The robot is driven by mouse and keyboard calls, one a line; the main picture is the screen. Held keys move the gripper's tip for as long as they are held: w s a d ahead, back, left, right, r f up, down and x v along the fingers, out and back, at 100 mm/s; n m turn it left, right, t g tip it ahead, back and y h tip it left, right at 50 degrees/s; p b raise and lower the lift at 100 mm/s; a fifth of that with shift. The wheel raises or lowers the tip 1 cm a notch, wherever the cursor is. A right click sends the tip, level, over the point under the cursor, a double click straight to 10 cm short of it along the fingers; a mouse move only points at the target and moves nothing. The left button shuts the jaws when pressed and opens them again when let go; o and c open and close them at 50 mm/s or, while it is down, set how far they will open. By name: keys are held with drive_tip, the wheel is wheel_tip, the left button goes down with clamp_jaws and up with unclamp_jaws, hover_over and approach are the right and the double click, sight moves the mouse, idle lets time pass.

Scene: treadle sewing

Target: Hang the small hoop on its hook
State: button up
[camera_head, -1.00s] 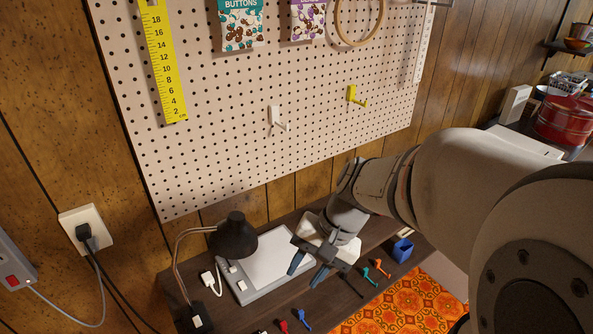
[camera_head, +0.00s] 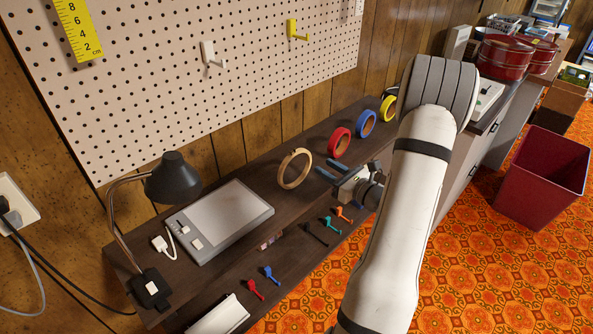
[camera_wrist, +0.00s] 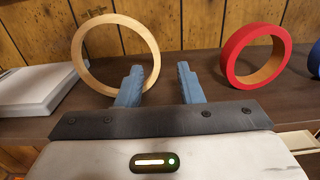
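The small wooden hoop (camera_head: 281,171) stands upright on the dark shelf below the pegboard. In the wrist view the hoop (camera_wrist: 77,52) is left of centre, partly behind the left finger. My gripper (camera_head: 331,169) is low over the shelf, right of the hoop, its blue fingers pointing toward it. In the wrist view my gripper (camera_wrist: 159,68) has its fingers spread with nothing between them; I cannot tell whether the left finger touches the hoop. A white hook (camera_head: 208,55) and a yellow hook (camera_head: 292,29) are on the pegboard, both empty.
Red (camera_head: 339,143), blue (camera_head: 366,123) and yellow (camera_head: 388,108) rings stand right of the hoop. A grey tablet (camera_head: 225,215) and a black lamp (camera_head: 173,178) are to its left. The pegboard (camera_head: 130,110) rises behind.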

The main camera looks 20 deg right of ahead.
sight(309, 157)
drive_tip(key=x, duration=0.7)
drive_tip(key=shift+a+f+p, duration=0.2)
drive_tip(key=shift+a+p, duration=0.05)
drive_tip(key=shift+p, duration=0.05)
drive_tip(key=shift+c, duration=0.3)
clamp_jaws()
